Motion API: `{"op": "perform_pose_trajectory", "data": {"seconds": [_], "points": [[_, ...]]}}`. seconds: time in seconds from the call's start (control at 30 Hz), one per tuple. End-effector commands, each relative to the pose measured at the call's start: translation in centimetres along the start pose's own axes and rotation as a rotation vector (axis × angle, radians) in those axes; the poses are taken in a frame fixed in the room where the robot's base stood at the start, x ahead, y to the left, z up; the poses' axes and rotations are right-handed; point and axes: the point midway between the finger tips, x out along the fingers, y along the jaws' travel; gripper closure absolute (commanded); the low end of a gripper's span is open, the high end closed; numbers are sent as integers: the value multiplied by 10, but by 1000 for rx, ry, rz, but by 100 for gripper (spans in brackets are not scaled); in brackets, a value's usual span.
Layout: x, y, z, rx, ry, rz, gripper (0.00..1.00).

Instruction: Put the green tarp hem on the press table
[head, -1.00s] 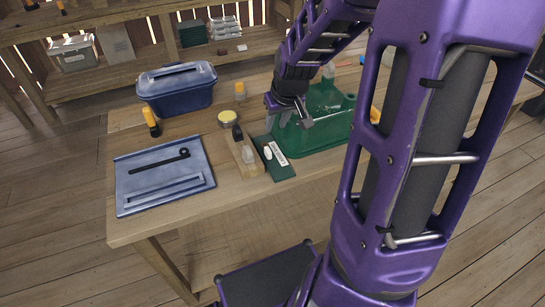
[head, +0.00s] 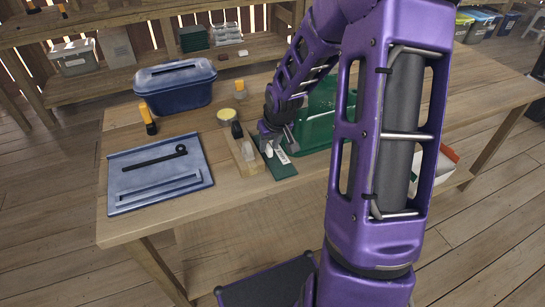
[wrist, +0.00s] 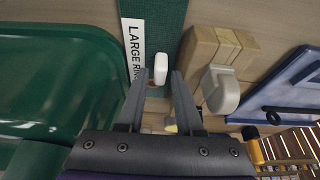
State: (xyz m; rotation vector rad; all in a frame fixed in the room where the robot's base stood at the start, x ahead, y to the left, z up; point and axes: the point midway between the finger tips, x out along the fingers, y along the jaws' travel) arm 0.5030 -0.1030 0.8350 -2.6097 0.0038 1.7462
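A flat dark green strip (head: 281,171), which looks like the tarp hem, lies near the table's front edge. It also shows in the wrist view (wrist: 165,22), with a white label reading "LARGE RIN…" along one side. A small white knob (wrist: 160,68) stands at the strip. My gripper (wrist: 160,72) is open, with its fingertips on either side of the knob; I cannot tell whether they touch it. In the head view my gripper (head: 272,146) is low over the strip. A wooden block (head: 243,158) with a grey lever (wrist: 219,90) lies beside the strip; I cannot tell whether this is the press table.
A green glossy lid or tray (head: 314,115) lies right of the strip, partly behind my arm. A blue flat lid (head: 160,190), a blue lidded bin (head: 178,90), an orange-handled tool (head: 147,118) and a round yellow-topped tin (head: 227,116) are to the left and behind.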

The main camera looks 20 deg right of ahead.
Motion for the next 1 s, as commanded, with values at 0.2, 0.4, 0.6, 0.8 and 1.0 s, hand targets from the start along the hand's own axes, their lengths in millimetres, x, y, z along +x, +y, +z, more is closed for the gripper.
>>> {"op": "perform_pose_trajectory", "data": {"seconds": [0.2,0.4,0.6,0.8,1.0], "points": [[2,0,0,1,1,0,65],[1,0,0,1,1,0,99],[1,0,0,1,1,0,100],[1,0,-1,1,1,0,100],[-6,1,-4,1,3,1,100]]}}
